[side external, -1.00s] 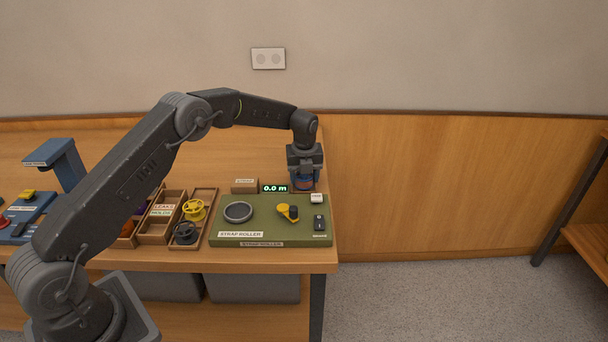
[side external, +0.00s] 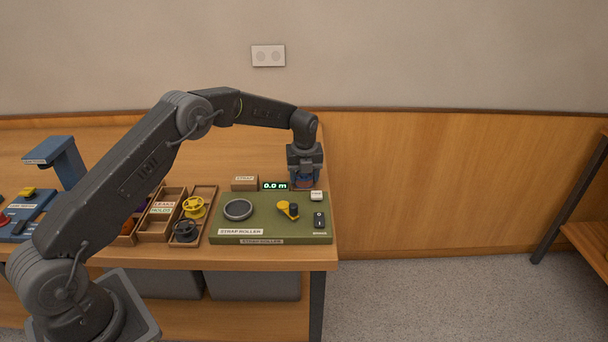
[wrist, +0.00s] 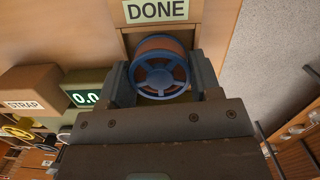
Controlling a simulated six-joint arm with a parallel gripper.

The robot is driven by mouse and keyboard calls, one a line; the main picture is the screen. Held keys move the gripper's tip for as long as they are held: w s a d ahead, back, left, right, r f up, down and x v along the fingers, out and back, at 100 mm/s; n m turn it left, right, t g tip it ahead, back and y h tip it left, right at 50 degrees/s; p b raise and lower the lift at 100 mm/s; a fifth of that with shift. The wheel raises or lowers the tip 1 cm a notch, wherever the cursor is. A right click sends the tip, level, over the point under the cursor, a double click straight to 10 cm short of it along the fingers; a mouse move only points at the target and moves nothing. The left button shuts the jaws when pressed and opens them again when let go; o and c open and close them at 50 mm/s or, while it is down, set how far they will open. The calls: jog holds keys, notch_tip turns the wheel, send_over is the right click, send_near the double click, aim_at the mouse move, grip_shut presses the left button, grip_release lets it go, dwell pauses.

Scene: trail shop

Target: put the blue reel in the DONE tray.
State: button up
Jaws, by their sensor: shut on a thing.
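The blue reel (wrist: 160,73), wound with an orange-brown strap, is between the two fingers of my gripper (wrist: 161,80) in the wrist view. My gripper is shut on it.
The green strap roller (side external: 262,222) stands in front, with a dark ring, yellow crank and switch. A STRAP box (side external: 244,184) and a display reading 0.0 m (side external: 275,186) stand left of my gripper. A yellow reel (side external: 194,207) and a dark reel (side external: 185,230) sit in a wooden tray.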

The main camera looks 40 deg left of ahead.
jog(key=o, duration=0.8)
jog(key=shift+o, duration=1)
jog(key=shift+a, duration=0.1)
jog(key=shift+s, duration=0.1)
jog(key=shift+c, duration=1.2)
